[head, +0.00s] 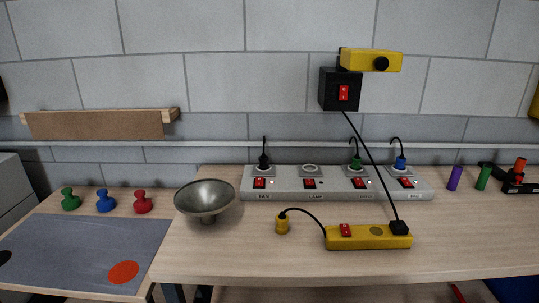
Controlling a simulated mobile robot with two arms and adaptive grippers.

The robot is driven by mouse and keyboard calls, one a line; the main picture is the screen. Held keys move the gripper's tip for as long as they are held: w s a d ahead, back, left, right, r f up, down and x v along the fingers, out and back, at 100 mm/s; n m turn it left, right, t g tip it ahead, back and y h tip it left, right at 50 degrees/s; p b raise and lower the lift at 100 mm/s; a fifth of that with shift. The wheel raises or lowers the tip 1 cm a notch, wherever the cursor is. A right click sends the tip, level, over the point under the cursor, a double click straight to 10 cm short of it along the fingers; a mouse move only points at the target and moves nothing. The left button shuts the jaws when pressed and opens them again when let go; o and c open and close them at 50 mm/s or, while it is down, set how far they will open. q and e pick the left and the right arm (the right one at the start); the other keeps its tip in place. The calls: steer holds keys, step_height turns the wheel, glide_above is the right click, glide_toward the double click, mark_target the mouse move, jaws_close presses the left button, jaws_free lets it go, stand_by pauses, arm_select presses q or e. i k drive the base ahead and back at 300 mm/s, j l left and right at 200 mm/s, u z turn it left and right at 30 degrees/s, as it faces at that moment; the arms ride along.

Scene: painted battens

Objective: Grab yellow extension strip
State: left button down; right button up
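The yellow extension strip (360,238) lies on the table near its front edge, right of the middle. It has a red switch on its left part, a round socket in the middle and a black plug (399,228) at its right end. A cable runs from that plug up to a black box with a red switch (340,90) on the wall. A short black cord joins the strip's left end to a yellow plug (282,224) standing on the table. Neither of my grippers is in view.
A grey socket bank (332,194) with several red switches and plugs stands behind the strip. A metal bowl (205,198) is to the left. Green, blue and red knobs stand by a grey mat (80,251). Purple (455,178) and green cylinders stand at right. Table right of the strip is clear.

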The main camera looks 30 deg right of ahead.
mark_target(392, 235)
steer(key=z, duration=1.65)
steer(key=j+z, duration=0.15)
steer(key=j, duration=1.35)
steer(key=k, duration=0.05)
